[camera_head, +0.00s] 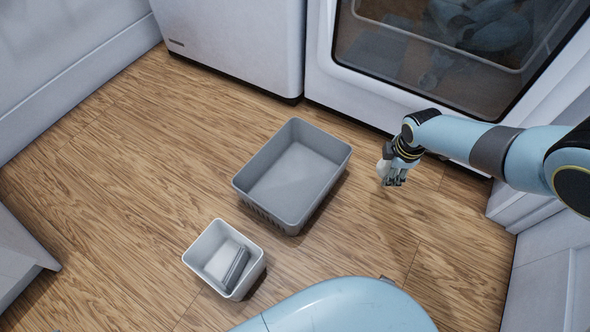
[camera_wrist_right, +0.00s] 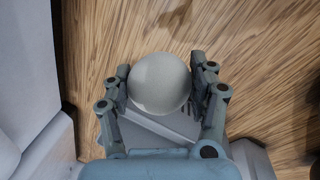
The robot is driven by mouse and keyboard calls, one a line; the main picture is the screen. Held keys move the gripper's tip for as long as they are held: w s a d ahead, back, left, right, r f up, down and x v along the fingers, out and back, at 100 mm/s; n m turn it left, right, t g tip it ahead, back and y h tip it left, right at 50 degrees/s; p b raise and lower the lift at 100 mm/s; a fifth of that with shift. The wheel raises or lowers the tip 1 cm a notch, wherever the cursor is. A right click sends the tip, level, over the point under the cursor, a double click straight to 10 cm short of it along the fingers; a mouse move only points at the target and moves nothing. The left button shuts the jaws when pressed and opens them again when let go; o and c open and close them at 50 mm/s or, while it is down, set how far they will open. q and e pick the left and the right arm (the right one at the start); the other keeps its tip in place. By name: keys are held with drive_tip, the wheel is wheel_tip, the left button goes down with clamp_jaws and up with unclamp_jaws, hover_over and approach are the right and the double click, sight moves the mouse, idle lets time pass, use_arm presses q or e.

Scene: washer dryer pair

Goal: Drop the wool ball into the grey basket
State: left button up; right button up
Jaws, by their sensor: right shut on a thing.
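A pale grey-white wool ball (camera_wrist_right: 160,84) sits between the two fingers of my right gripper (camera_wrist_right: 162,90) in the right wrist view, with a finger against each side. In the head view the ball (camera_head: 383,170) shows only partly, behind the right gripper (camera_head: 394,175). The right gripper is shut on it, to the right of the grey basket and apart from it. The grey basket (camera_head: 338,166) is rectangular, open-topped and looks empty, standing on the wood floor. My left gripper is not in view.
A smaller white bin (camera_head: 203,247) with a grey item (camera_head: 236,268) inside stands in front of the basket. A white appliance (camera_head: 235,40) and one with a dark glass door (camera_head: 450,50) stand behind. Floor (camera_head: 110,190) on the left is clear.

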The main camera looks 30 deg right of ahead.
drive_tip(key=w+a+r+n+b, duration=0.1)
drive_tip(key=w+a+r, duration=0.3)
drive_tip(key=w+a, duration=0.4)
drive_tip(key=w+a+r+n+b, duration=0.15)
drive_tip(key=w+a+r, duration=0.35)
drive_tip(key=a, duration=0.6)
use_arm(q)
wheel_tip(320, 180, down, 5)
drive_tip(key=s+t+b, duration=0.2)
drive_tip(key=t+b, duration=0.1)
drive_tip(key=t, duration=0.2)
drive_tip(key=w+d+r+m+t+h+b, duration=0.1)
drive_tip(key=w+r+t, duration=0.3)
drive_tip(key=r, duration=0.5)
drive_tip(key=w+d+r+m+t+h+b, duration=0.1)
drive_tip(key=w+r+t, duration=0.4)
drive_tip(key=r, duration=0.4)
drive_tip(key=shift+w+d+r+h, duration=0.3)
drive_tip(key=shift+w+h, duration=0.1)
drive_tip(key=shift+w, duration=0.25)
use_arm(e)
wheel_tip(320, 180, down, 6)
drive_tip(key=w, duration=0.1)
drive_tip(key=shift+d+f, duration=0.15)
drive_tip(key=shift+d, duration=0.1)
drive_tip(key=shift+m, duration=0.25)
drive_tip(key=o, duration=1.1)
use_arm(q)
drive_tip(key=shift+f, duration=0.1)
